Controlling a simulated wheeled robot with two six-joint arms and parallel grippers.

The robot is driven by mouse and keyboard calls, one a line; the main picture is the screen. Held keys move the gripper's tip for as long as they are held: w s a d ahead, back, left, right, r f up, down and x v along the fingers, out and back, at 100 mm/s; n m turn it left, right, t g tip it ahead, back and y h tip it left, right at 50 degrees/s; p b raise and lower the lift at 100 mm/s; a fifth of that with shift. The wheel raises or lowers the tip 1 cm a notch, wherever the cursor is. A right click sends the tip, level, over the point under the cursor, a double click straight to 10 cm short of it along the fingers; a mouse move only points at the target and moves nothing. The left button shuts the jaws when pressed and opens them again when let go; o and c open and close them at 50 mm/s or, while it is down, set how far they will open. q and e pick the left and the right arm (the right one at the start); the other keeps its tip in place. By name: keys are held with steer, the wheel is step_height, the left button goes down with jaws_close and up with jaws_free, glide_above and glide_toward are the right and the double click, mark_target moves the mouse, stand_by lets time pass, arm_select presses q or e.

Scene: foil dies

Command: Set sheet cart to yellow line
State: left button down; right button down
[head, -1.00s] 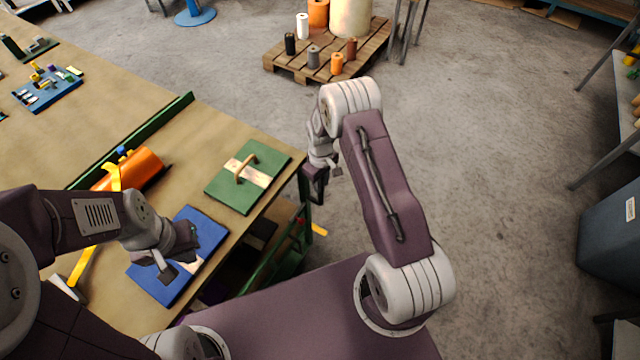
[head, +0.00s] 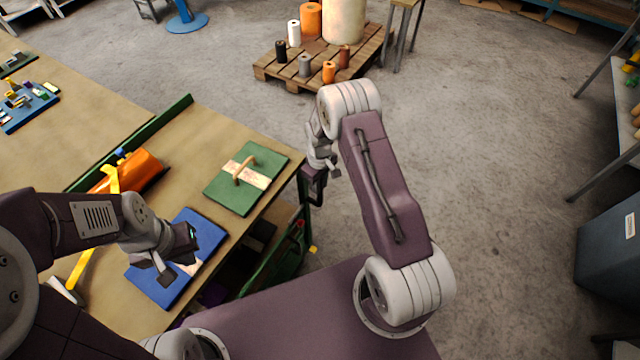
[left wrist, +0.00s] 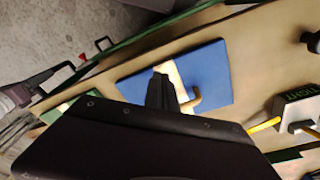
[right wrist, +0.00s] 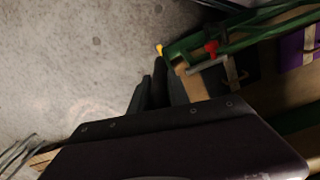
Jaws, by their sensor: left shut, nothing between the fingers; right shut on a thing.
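The sheet cart (head: 272,273) has a green frame and shows partly under the table's right edge; the tabletop hides much of it. Its green rail (right wrist: 225,38) and a red part (right wrist: 211,48) show in the right wrist view. A small yellow patch (head: 313,249), perhaps the line, shows just right of the cart's end. My right gripper (head: 316,192) is shut at the table's edge, on what looks like the cart's dark handle; the contact is hard to see. My left gripper (head: 172,274) is shut and empty above the blue board (head: 207,238).
A green board (head: 262,165) with a wooden handle and an orange roll (head: 140,172) lie on the table (head: 165,125). A pallet (head: 300,67) with rolls stands at the back. A grey bin (head: 610,255) is at right. The floor between is clear.

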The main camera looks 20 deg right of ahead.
steer(key=c, duration=1.3)
jaws_free()
step_height(320, 180, up, 9)
